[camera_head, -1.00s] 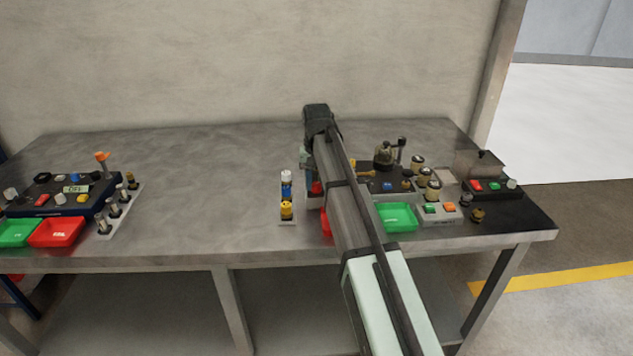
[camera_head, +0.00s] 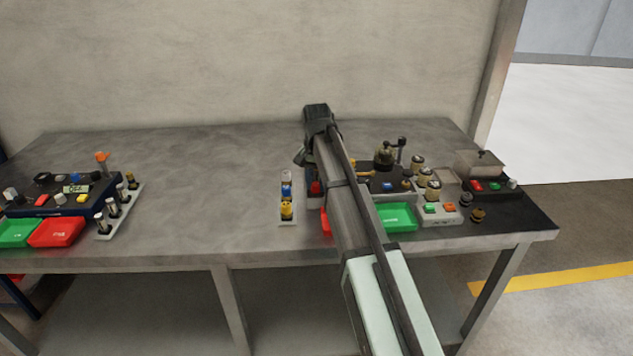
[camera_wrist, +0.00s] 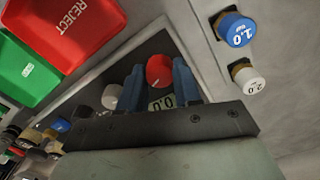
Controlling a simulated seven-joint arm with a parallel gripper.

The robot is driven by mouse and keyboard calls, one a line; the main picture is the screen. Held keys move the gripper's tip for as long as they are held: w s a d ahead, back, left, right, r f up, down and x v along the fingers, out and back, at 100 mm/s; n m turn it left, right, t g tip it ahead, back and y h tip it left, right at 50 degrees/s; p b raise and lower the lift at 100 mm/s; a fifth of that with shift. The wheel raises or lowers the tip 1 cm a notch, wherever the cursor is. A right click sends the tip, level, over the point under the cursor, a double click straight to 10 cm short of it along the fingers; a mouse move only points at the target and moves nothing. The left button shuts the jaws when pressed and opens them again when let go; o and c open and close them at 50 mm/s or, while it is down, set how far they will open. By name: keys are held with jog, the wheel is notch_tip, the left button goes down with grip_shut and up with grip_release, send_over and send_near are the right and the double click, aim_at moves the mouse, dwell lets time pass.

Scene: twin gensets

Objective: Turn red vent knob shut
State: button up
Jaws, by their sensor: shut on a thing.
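The red vent knob (camera_wrist: 159,70) is round and sits on a dark panel in the wrist view, between the two blue fingers of my gripper (camera_wrist: 159,78). The fingers are shut on it from either side. A small display (camera_wrist: 162,103) with digits that look like 0.0 shows just below the knob, partly cut off by the gripper body. In the head view, a small red part that looks like the knob (camera_head: 316,187) shows beside my arm, which hides much of that panel.
In the wrist view, a red REJECT tray (camera_wrist: 65,28) and a green tray (camera_wrist: 28,70) lie upper left. A blue 1.0 cap (camera_wrist: 235,29) and a white 2.0 cap (camera_wrist: 248,79) stand at right. The table middle is clear (camera_head: 210,190) in the head view.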

aim_at(317, 184)
jog(key=o, duration=1)
jog(key=shift+o, duration=0.2)
notch_tip(317, 184, up, 14)
